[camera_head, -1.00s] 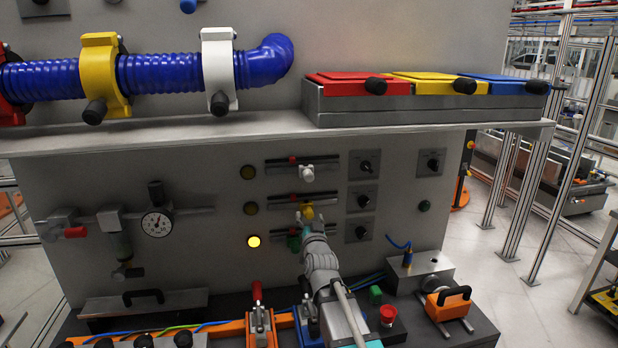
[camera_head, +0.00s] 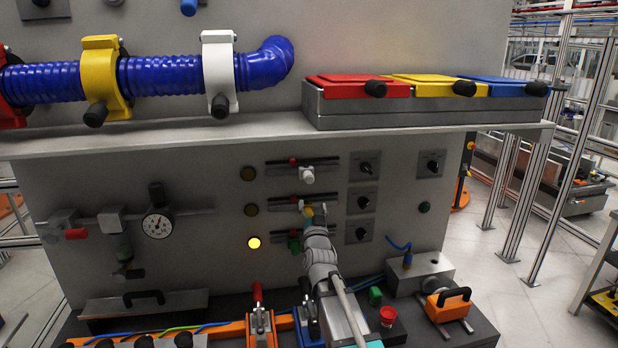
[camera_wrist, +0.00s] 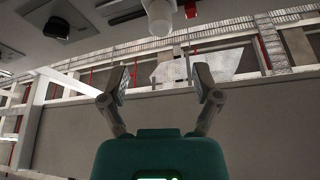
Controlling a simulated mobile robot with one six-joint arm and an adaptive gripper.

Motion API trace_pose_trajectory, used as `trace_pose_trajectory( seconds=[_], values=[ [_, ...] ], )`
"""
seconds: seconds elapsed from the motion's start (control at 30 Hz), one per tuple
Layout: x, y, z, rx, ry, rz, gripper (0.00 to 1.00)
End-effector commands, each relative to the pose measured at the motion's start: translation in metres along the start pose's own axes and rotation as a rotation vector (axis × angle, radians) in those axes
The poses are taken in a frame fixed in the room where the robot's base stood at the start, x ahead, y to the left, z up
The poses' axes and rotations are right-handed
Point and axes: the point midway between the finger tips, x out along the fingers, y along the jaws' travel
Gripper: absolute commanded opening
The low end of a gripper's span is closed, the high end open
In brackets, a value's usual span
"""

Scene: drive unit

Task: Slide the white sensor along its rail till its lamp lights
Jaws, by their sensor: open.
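The white sensor (camera_head: 307,176) sits on the top rail (camera_head: 322,161) of the grey panel, near the rail's middle. The dark lamp (camera_head: 248,173) to the left of that rail is unlit. My gripper (camera_head: 316,212) is open and empty, below the white sensor and in front of the middle rail, partly covering the yellow sensor (camera_head: 308,212). In the wrist view, my gripper's two fingers (camera_wrist: 160,80) stand apart, and the white sensor (camera_wrist: 159,20) hangs at the top, beyond the fingers and apart from them.
The middle lamp (camera_head: 251,210) is dark and the bottom lamp (camera_head: 255,243) glows yellow. A green sensor (camera_head: 293,243) is beside my arm on the bottom rail. Black knobs (camera_head: 366,168) stand right of the rails. A shelf (camera_head: 240,132) juts out above.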

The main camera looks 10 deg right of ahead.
Motion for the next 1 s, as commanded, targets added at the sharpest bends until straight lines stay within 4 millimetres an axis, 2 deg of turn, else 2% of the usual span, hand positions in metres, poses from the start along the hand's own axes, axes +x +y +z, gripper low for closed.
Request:
trace_pose_trajectory(
  seconds=[0.6, 0.8, 1.0],
  values=[
    [0.093, -0.001, -0.001, 0.000, -0.001, 0.000, 0.81],
    [0.115, -0.001, -0.001, 0.000, -0.001, 0.000, 0.81],
    [0.124, 0.000, 0.000, -0.001, -0.001, 0.000, 0.81]
  ],
)
